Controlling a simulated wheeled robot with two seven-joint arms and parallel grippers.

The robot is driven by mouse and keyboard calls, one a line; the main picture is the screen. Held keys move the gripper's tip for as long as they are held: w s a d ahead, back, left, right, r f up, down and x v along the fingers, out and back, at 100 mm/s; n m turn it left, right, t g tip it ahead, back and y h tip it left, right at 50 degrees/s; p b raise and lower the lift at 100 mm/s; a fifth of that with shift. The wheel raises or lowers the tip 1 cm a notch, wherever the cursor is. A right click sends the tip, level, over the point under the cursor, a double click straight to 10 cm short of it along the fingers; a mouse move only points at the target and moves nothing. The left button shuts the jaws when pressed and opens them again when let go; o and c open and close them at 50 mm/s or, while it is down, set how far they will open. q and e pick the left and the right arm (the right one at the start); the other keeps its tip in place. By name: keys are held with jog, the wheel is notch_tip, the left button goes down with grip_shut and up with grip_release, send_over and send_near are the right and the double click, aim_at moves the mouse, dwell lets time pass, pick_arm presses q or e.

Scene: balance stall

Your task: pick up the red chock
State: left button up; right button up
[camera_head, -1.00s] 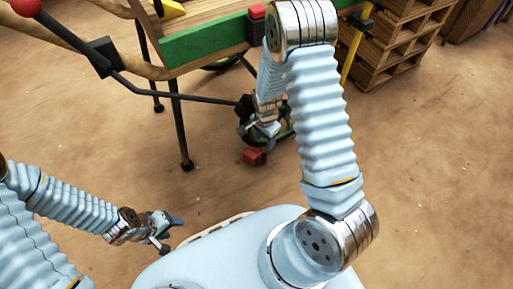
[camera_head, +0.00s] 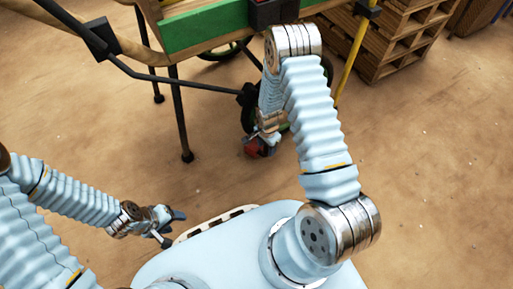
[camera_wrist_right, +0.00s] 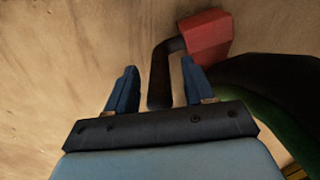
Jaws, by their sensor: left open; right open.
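The red chock (camera_head: 252,148) lies on the floor beside the cart's wheel in the head view, partly hidden by my right gripper (camera_head: 266,141). In the right wrist view the chock (camera_wrist_right: 205,38) shows as a red block with a dark bent handle (camera_wrist_right: 162,75). The handle's end lies between the two blue fingers of my right gripper (camera_wrist_right: 156,92), with gaps on both sides. That gripper is open. My left gripper (camera_head: 172,226) is open and empty at the lower left, well away from the chock.
A cart with a green side board (camera_head: 205,30) stands above the chock on dark legs (camera_head: 182,115). Its dark wheel with green (camera_wrist_right: 272,115) is close to the right gripper. Wooden pallets (camera_head: 405,35) are stacked at the upper right. Bare floor (camera_head: 440,170) lies right.

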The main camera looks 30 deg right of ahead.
jog(key=shift+r, duration=0.1)
grip_shut()
dwell(1.2)
